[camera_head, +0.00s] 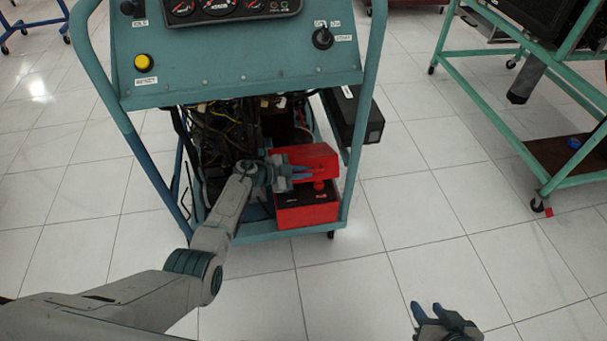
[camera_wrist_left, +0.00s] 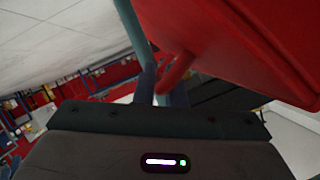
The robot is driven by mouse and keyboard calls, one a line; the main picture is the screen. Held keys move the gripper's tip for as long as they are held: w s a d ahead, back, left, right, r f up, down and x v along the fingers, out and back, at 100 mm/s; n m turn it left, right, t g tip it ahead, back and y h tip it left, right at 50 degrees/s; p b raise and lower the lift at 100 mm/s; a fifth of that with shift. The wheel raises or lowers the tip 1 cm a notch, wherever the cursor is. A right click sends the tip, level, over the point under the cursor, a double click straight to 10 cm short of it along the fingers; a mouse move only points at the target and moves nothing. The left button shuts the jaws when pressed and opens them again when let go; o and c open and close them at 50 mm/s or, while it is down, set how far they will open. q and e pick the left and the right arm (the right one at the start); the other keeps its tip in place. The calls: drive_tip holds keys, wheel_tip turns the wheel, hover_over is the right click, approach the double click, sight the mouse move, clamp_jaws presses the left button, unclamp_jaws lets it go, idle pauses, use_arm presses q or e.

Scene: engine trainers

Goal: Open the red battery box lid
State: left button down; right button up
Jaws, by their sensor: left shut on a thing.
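The red battery box (camera_head: 307,213) sits low on the shelf of the teal engine trainer. Its red lid (camera_head: 318,155) is raised at a tilt above the box, with the inside partly showing beneath. My left gripper (camera_head: 304,173) is at the lid's front and is shut on the lid's red handle. In the left wrist view the lid (camera_wrist_left: 235,40) fills the upper right, and its handle (camera_wrist_left: 175,72) runs down to the fingers of my left gripper (camera_wrist_left: 160,90). My right gripper (camera_head: 440,314) is open and empty above the floor at the lower right.
The teal trainer frame (camera_head: 357,150) rises beside the box, with a control panel (camera_head: 235,50) above and wiring (camera_head: 215,130) to the left. A black box (camera_head: 360,117) hangs at the right. Another teal stand (camera_head: 480,95) is further right. The tiled floor between is clear.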

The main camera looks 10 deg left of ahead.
use_arm(q)
drive_tip(key=shift+w+a+r, duration=0.2)
drive_tip(key=shift+w+r, duration=0.25)
use_arm(e)
drive_tip(key=shift+s+d+r+g, duration=0.1)
drive_tip(key=shift+d+r+g, duration=0.05)
drive_tip(key=shift+g, duration=0.15)
use_arm(q)
drive_tip(key=shift+w+r+p, duration=0.1)
drive_tip(key=shift+w+p, duration=0.05)
drive_tip(key=shift+p, duration=0.15)
drive_tip(key=c, duration=1.8)
unclamp_jaws()
